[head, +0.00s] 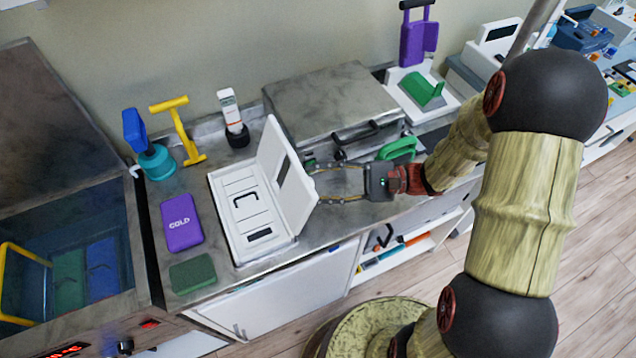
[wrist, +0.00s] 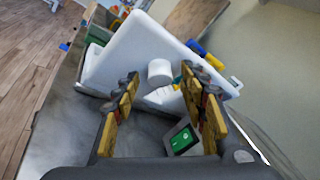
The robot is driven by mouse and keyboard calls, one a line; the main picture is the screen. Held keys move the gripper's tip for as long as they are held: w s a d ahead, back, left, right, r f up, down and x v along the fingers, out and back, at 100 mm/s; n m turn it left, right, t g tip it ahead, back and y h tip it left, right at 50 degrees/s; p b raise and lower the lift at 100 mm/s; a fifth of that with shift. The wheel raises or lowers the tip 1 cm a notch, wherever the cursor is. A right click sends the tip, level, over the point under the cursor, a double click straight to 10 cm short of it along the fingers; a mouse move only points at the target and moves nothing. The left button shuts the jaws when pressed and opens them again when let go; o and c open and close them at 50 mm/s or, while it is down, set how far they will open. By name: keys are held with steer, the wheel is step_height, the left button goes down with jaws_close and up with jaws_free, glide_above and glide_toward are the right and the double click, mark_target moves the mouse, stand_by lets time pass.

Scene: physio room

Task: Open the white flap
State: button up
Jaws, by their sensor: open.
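The white flap (head: 284,178) is the hinged lid of a shallow white case (head: 222,213) on the metal counter. It stands raised, roughly upright, at the case's right side, and the case interior with its compartments shows. My gripper (head: 318,184) is open on the right, outer side of the flap, its fingers pointing left towards it. In the wrist view the flap (wrist: 130,55) fills the space ahead, with a white round knob (wrist: 159,72) on its outer face. The knob appears between my two open fingers (wrist: 160,85); I cannot tell whether they touch it.
A metal box (head: 335,100) with a black handle stands close behind my gripper. A purple cold pack (head: 182,222) and a green block (head: 193,273) lie left of the case. A yellow T-shaped tool (head: 180,130) and a white handheld device (head: 231,112) stand behind it.

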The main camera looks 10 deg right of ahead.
steer(key=c, duration=0.4)
steer(key=c, duration=0.7)
jaws_close()
